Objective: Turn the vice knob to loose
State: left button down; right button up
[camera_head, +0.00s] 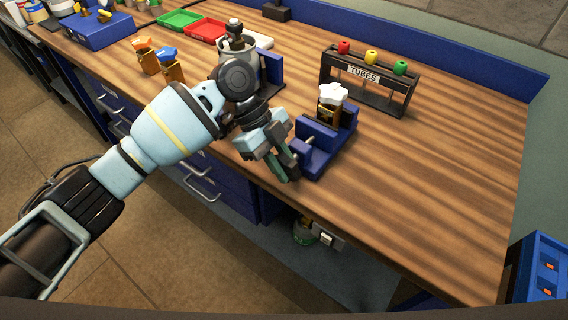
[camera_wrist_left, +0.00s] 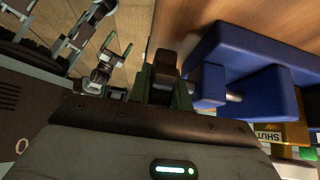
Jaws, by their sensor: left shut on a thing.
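The blue vice (camera_head: 318,153) stands at the front edge of the wooden bench. An amber block-shaped jar with a white lobed top (camera_head: 332,93) sits at its jaws. My left gripper (camera_head: 287,168) reaches to the vice's front left end, pointing down, and covers the knob in the head view. In the left wrist view the vice body (camera_wrist_left: 248,62) is at the right, with its metal screw (camera_wrist_left: 233,97) running toward my fingers. My left gripper (camera_wrist_left: 164,88) is shut on a dark part between its green pads, seemingly the vice knob (camera_wrist_left: 165,66).
A dark rack labelled TUBES (camera_head: 367,77) with red, yellow and green caps stands behind the vice. A grey pot (camera_head: 238,48), green tray (camera_head: 178,20) and red tray (camera_head: 206,30) stand farther back. Bench room at the right is clear.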

pick_arm(q)
jog(key=shift+g+h+b, duration=0.5)
jog(key=shift+h+b, duration=0.05)
jog(key=shift+h, duration=0.25)
pick_arm(e)
jog(key=shift+s+f, duration=0.2)
jog(key=shift+f, duration=0.3)
jog(key=shift+s+f, duration=0.2)
jog(key=shift+f, duration=0.25)
pick_arm(q)
jog(key=shift+r, duration=0.1)
pick_arm(e)
jog(key=shift+s+a, duration=0.1)
pick_arm(q)
jog(key=c, duration=1.6)
grip_release()
pick_arm(e)
jog(key=shift+s, duration=0.1)
pick_arm(q)
jog(key=shift+o, duration=0.2)
jog(key=shift+w+a, duration=0.1)
jog(key=b+v, duration=0.1)
jog(key=v, duration=0.6)
jog(key=shift+w+a, duration=0.2)
jog(key=shift+a, duration=0.05)
pick_arm(e)
jog(key=shift+s+f+g, duration=0.15)
jog(key=shift+f+g, duration=0.15)
jog(key=shift+f, duration=0.35)
